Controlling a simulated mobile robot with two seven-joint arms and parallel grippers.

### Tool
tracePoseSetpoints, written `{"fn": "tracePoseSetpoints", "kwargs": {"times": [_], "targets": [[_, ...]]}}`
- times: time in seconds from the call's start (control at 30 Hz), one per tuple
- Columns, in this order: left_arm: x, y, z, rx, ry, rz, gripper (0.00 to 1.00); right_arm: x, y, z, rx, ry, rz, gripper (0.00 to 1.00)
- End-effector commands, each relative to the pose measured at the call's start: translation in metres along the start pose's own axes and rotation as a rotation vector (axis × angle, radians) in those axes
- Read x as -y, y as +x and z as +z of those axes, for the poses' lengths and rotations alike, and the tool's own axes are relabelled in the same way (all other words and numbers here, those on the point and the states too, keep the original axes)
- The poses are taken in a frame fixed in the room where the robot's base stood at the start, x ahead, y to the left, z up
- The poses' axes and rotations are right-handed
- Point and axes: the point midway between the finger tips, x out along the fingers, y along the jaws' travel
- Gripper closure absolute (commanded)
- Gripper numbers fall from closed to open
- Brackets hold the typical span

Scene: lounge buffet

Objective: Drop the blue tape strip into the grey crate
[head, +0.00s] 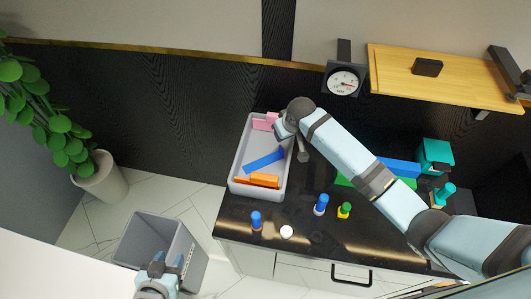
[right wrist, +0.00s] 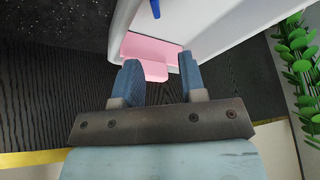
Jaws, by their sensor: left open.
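The blue tape strip (head: 264,161) lies slanted inside the grey crate (head: 235,172) on the dark counter. One blue end (right wrist: 155,8) shows at the top of the right wrist view. My right gripper (head: 281,127) is at the crate's far end, beside a pink piece (head: 266,122). In the right wrist view my right fingers (right wrist: 157,78) are apart, with the pink piece (right wrist: 150,58) just beyond them and nothing seen clamped. My left gripper (head: 160,266) is open at the bottom, in front of the floor bin, away from the crate.
An orange piece (head: 258,180) lies in the crate's near end. A grey bin (head: 150,232) stands on the floor. Blue-capped bottles (head: 256,221), (head: 321,205), a white round item (head: 287,232) and a yellow-green item (head: 344,210) stand on the counter. A dial scale (head: 343,82) is behind.

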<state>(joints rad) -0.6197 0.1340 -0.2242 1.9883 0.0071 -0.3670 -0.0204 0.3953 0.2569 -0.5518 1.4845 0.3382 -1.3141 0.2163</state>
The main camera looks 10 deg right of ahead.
Motion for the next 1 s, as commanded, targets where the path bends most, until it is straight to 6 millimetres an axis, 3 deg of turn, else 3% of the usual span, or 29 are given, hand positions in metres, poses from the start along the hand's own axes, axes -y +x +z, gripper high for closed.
{"fn": "tracePoseSetpoints", "kwargs": {"times": [0.2,0.4,0.6,1.0], "targets": [[0.0,0.002,0.003,0.001,-0.001,0.0,0.57,0.0,-0.052,-0.001,-0.005,-0.001,0.0,0.62],[-0.001,0.003,0.005,0.003,-0.001,0.001,0.57,0.0,-0.086,-0.001,-0.003,0.001,0.0,0.62],[-0.001,0.003,0.005,0.003,-0.002,0.003,0.57,0.0,-0.099,0.0,-0.001,0.001,0.001,0.62],[-0.001,0.004,0.004,0.001,-0.001,0.003,0.57,0.0,-0.1,-0.001,-0.001,0.001,0.0,0.62]]}}
